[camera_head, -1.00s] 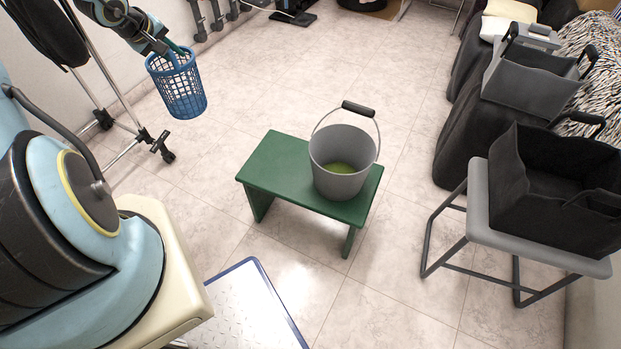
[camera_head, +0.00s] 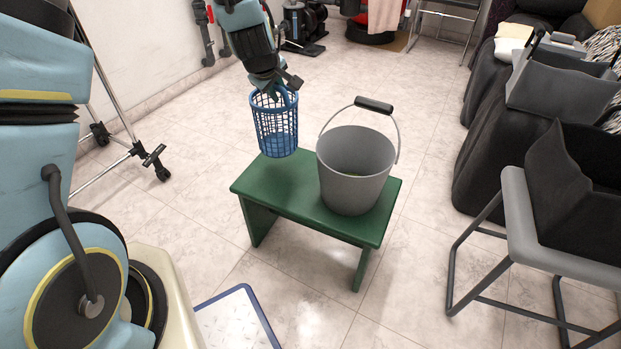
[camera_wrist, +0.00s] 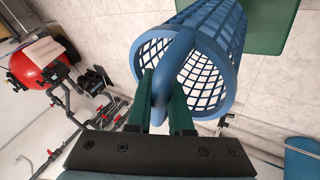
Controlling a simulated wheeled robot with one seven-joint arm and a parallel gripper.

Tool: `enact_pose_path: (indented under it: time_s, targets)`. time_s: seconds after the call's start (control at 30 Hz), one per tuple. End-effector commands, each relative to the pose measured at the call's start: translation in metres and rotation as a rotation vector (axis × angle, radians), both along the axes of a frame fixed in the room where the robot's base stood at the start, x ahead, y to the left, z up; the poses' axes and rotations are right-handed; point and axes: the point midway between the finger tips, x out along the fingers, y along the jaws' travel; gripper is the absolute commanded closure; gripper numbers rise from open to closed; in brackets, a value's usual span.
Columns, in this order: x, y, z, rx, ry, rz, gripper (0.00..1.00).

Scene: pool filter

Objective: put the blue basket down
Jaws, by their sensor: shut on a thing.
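The blue basket (camera_head: 275,128) hangs upright from my gripper (camera_head: 276,88) in the head view, over or just behind the left part of the green bench (camera_head: 300,212). I cannot tell whether its base touches the bench. In the wrist view my gripper (camera_wrist: 160,100) is shut on the handle of the blue basket (camera_wrist: 222,22), and the basket's open mesh mouth faces the camera. A corner of the green bench (camera_wrist: 268,22) shows beyond it.
A grey bucket (camera_head: 352,175) with a raised handle stands on the bench's right half, close to the basket. A grey chair (camera_head: 530,225) with a black bag (camera_head: 575,185) is at the right. A metal stand (camera_head: 125,140) is at the left.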

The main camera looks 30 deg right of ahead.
Motion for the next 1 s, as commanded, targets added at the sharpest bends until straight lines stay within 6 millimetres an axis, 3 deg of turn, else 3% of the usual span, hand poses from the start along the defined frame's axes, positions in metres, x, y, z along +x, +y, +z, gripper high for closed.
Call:
enact_pose_path:
  time_s: [0.23, 0.47, 0.7, 1.0]
  targets:
    - [-0.002, 0.000, -0.048, 0.003, 0.005, 0.001, 1.00]
    - [-0.001, 0.000, -0.065, 0.002, 0.003, 0.001, 1.00]
    - [-0.001, 0.000, -0.096, 0.002, 0.003, 0.000, 1.00]
    - [-0.001, 0.000, -0.097, 0.000, 0.002, 0.001, 1.00]
